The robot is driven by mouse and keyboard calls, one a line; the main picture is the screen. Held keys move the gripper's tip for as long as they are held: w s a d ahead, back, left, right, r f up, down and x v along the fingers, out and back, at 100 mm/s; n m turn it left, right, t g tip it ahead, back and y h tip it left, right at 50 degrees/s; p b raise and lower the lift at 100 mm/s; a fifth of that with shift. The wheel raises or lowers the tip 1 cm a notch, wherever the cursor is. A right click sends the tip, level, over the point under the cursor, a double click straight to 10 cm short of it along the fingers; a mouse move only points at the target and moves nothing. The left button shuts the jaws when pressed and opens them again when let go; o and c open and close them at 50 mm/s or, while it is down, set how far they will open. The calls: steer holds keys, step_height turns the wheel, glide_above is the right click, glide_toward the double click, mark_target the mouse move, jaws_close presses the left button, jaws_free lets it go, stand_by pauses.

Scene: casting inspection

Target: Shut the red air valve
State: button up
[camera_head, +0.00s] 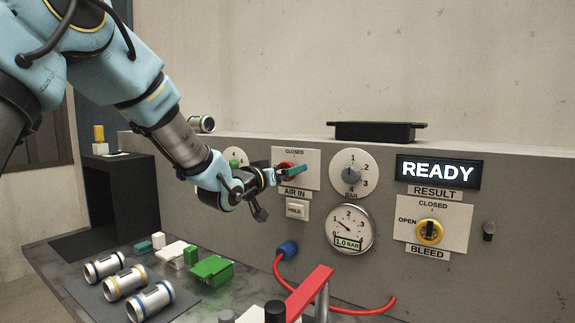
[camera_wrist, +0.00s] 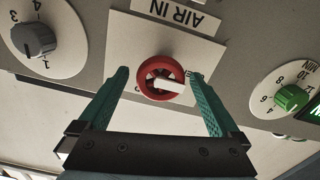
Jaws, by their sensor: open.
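The red air valve (camera_head: 285,166) is a round red knob on a white plate on the grey panel, with CLOSED printed above it and AIR IN below. In the wrist view, which looks upside down, the red knob (camera_wrist: 147,73) has a white bar pointing to the right, away from the AIR IN label. My gripper (camera_head: 287,171) is at the plate in the head view, partly covering the knob. In the wrist view its teal fingers (camera_wrist: 160,76) are spread, one on each side of the knob, with gaps. Contact cannot be seen.
A HOLD button (camera_head: 297,210) sits below the valve. A BAR dial (camera_head: 352,170), a pressure gauge (camera_head: 347,229) and a yellow BLEED valve (camera_head: 429,232) are to the right. A READY display (camera_head: 438,172) is lit. Castings (camera_head: 125,282) and a red clamp arm (camera_head: 309,291) occupy the bench below.

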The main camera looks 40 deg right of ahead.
steer(key=shift+w+d, duration=0.15)
steer(key=shift+d, duration=0.5)
steer(key=c, duration=1.4)
steer(key=shift+f, duration=0.1)
